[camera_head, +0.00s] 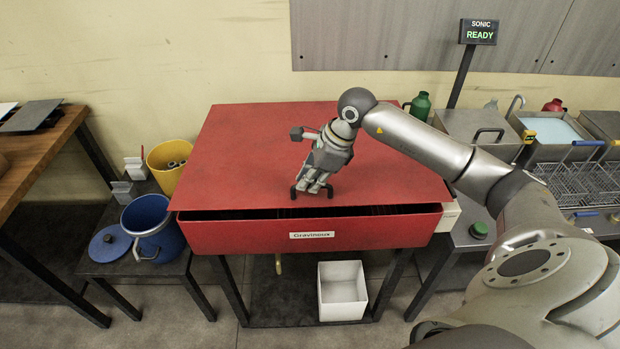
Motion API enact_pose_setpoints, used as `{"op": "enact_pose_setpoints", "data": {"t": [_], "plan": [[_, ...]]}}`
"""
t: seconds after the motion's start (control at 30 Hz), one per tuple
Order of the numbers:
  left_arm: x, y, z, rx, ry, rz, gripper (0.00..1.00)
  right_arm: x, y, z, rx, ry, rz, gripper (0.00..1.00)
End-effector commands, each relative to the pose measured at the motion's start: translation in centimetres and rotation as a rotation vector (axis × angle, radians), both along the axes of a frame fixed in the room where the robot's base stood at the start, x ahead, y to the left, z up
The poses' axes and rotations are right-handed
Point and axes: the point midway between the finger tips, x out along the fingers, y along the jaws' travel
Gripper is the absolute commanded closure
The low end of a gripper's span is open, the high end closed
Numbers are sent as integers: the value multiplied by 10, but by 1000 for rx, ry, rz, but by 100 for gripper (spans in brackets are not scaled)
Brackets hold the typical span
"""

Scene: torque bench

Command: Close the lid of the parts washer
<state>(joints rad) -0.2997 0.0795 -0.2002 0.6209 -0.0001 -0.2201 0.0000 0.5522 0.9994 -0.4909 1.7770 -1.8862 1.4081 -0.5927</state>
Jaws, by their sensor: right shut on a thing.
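The parts washer (268,238) is a red box on dark legs, with a label on its front. Its red lid (240,150) lies nearly flat over the top. A thin dark gap shows between the lid's front edge and the box front. A dark handle (296,191) sits near the lid's front edge, partly hidden by my gripper. My right gripper (313,187) comes in from the right, points down and is shut on the lid handle. My left gripper is not in view.
A yellow bucket (163,176) and a blue bucket (150,228) stand on a low table at left. A white bin (343,290) sits beneath the washer. At right are steel tanks, wire baskets (578,182) and a "READY" sign (479,32).

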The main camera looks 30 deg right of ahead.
Motion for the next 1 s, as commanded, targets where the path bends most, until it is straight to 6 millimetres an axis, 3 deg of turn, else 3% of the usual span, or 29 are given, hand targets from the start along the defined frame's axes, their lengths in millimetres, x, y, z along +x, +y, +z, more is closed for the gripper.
{"op": "enact_pose_setpoints", "data": {"t": [0.3, 0.43, 0.47, 0.63, 1.0], "plan": [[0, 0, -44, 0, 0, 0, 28, -6, 4, -50, 1, 1, -1, 100], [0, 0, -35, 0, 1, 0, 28, -6, 4, -42, 1, 2, 0, 100], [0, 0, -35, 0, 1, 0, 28, -6, 4, -42, 1, 2, 0, 87], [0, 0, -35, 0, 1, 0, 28, -6, 4, -41, 1, 2, 0, 66], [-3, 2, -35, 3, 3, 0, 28, -7, 2, -37, 1, 1, -1, 66]]}}
